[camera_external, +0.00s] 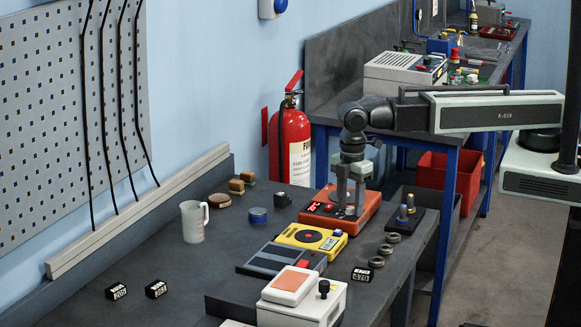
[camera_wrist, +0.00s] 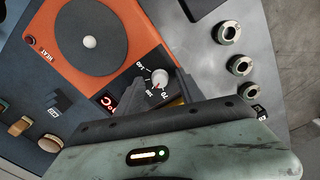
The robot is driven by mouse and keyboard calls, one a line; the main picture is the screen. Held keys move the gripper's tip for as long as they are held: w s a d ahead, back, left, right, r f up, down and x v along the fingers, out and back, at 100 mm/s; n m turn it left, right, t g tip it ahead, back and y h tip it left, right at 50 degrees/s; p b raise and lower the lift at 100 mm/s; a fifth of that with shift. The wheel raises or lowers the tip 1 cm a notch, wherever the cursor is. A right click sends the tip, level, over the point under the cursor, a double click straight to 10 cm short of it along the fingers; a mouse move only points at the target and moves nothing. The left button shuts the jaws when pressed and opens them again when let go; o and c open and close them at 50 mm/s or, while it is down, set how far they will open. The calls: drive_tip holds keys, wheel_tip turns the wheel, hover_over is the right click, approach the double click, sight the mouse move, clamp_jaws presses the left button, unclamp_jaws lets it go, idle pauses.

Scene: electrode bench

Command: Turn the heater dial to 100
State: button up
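The heater (camera_external: 374,203) is an orange box on the bench, below my gripper (camera_external: 351,208). In the wrist view the heater (camera_wrist: 62,103) shows a dark round plate with a white centre. Its dial (camera_wrist: 160,77) is a small light knob with a red mark, with 140, 100 and 70 printed around it. The mark points toward the lower side, near 100 and 70; I cannot tell exactly where. My gripper (camera_wrist: 158,80) points down with its fingers apart, one on either side of the dial. I cannot tell whether they touch it. The red display is partly hidden.
A yellow device (camera_external: 311,240) stands close in front of the heater. Several metal rings (camera_external: 385,250) and a dark block with pegs (camera_external: 404,222) lie to the right. The bench's left-front area is mostly clear.

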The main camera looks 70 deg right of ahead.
sight(350, 207)
wheel_tip(350, 207, up, 8)
drive_tip(key=p, duration=0.8)
drive_tip(key=shift+f, duration=0.1)
